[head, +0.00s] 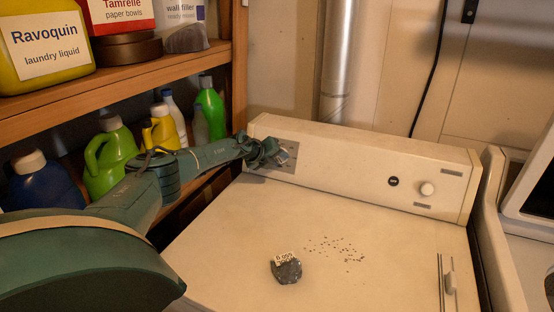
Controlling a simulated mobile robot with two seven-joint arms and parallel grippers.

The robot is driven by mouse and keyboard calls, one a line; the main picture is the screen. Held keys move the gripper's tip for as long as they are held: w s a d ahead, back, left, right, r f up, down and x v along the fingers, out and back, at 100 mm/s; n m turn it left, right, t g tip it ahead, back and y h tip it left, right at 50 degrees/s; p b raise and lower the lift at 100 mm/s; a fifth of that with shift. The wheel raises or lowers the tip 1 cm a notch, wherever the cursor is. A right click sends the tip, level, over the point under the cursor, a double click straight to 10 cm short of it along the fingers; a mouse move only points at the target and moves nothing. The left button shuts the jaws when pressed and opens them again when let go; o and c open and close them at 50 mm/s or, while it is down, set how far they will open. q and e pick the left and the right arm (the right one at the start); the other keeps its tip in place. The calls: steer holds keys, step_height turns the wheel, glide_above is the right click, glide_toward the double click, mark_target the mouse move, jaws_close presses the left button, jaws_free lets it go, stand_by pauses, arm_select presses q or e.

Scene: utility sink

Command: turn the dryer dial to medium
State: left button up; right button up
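The cream dryer (340,230) has a raised control panel (345,160) along its back edge. A grey plate (270,166) is at the panel's left end, largely covered by my gripper. My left gripper (280,154) is at this plate, with a small pale part showing by its fingertips. I cannot tell whether that part is a dial or whether the fingers grip it. A round white knob (427,188) stands at the panel's right end, with a black button (393,181) left of it. The dial's setting is not readable. My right gripper is out of view.
A dark lump with a paper tag (287,270) and scattered dark specks (338,248) lie on the dryer top. Wooden shelves with several bottles (110,155) stand close on the left. Another white appliance (505,235) is at right. The dryer top is mostly clear.

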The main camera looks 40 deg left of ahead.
arm_select(q)
steer(key=shift+s+a+r, duration=0.1)
steer(key=shift+s+r, duration=0.35)
steer(key=shift+s, duration=0.05)
steer(key=v, duration=1.2)
steer(key=shift+f, duration=0.2)
